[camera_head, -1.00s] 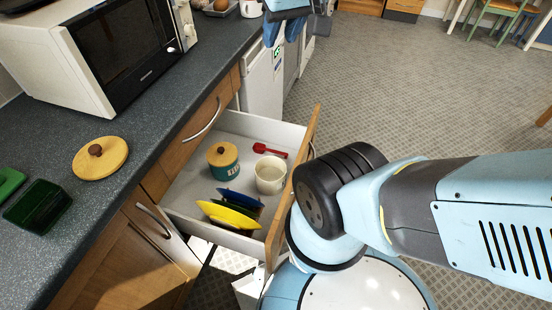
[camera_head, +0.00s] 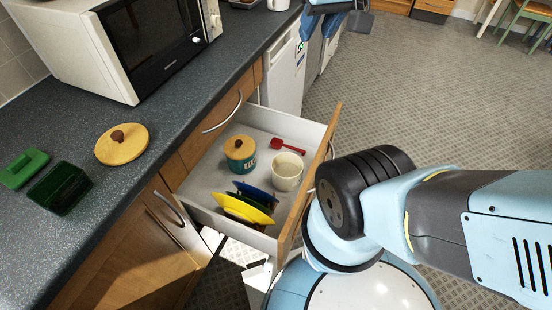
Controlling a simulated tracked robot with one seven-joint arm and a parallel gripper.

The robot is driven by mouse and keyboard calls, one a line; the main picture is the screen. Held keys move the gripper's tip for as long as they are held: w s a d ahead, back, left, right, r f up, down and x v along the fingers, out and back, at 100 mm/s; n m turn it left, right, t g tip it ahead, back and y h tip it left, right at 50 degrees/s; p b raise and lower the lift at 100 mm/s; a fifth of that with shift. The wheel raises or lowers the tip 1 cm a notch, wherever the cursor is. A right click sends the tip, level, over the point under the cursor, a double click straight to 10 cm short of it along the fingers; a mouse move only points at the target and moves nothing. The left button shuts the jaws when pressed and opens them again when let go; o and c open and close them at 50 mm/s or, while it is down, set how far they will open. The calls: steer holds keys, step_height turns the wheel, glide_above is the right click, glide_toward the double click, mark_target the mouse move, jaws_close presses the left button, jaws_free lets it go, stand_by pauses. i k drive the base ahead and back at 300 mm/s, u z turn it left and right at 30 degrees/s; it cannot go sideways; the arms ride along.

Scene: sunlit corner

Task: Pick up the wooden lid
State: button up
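A round yellow wooden lid (camera_head: 122,149) with a brown knob lies flat on the dark counter, left of the open drawer. A teal jar (camera_head: 240,161) in the drawer has a similar wooden lid with a brown knob on top. My gripper (camera_head: 335,22) seems to be the blue and dark part at the top edge, mostly cut off by the frame. It is well apart from both lids. Whether its fingers are open or shut does not show.
The open drawer (camera_head: 223,180) also holds a cream mug (camera_head: 287,171), a red scoop (camera_head: 288,146) and yellow and blue plates (camera_head: 240,208). A green container (camera_head: 60,190) and green lid (camera_head: 24,168) lie left on the counter; a microwave (camera_head: 150,45) stands behind.

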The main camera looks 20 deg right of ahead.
mark_target(121, 145)
steer(key=u, duration=1.5)
steer(key=k, duration=1.7)
steer(key=z, duration=0.55)
steer(key=i, duration=1.05)
steer(key=z, duration=0.45)
steer(key=i, duration=0.5)
steer(key=u, duration=0.05)
